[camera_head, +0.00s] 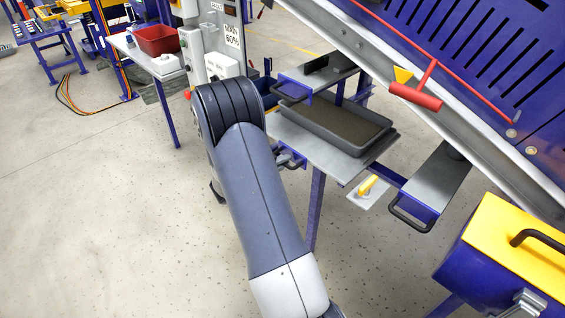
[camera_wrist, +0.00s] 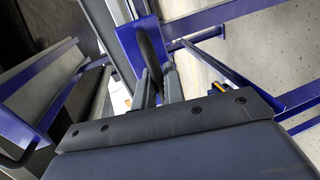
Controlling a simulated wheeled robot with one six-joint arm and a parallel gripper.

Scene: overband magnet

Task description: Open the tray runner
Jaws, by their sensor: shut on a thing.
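The grey metal runner plate (camera_head: 303,142) carries a dark grey tray (camera_head: 346,148) filled with brown material. Its near left edge lies beside my arm. My gripper (camera_head: 291,160) shows only in part there, mostly hidden behind my forearm. In the wrist view my gripper (camera_wrist: 158,82) is shut on a black bar handle (camera_wrist: 149,46), with one finger on each side. The handle stands in front of a blue panel (camera_wrist: 128,44). How far the runner is pulled out is hard to tell.
Similar plates with black handles are at the upper left (camera_head: 318,72) and at the right (camera_head: 436,178). A yellow-handled piece (camera_head: 368,187) lies below the runner. A sloping conveyor frame (camera_head: 400,85) passes above right. A blue and yellow box (camera_head: 500,250) stands lower right.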

